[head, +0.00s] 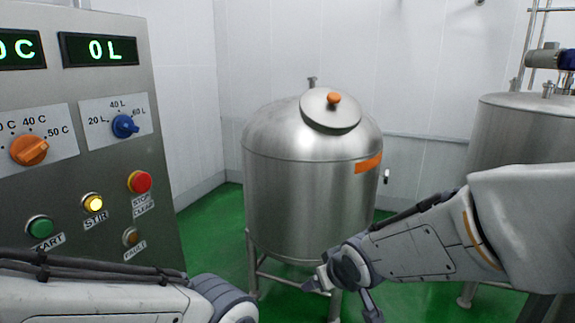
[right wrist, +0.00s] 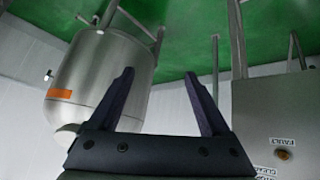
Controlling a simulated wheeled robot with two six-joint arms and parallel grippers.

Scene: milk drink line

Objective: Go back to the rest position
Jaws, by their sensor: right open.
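My right gripper (head: 345,294) is in front of the lower part of the steel tank in the head view. In the right wrist view my right gripper (right wrist: 160,95) has its two fingers apart with nothing between them. My left arm comes in at the lower left of the head view, but its gripper fingers are out of the picture. The steel tank (head: 290,190) stands on legs with an orange-knobbed lid (head: 322,115) on top. The tank also shows upside down in the right wrist view (right wrist: 105,70).
A control panel (head: 100,180) stands at the left, with an orange dial (head: 29,150), a blue dial (head: 124,126), a display (head: 98,49) reading 0 L, and a lit yellow STIR button (head: 93,203). A second tank (head: 520,130) stands at the right. Green floor (head: 205,225) shows between panel and tank.

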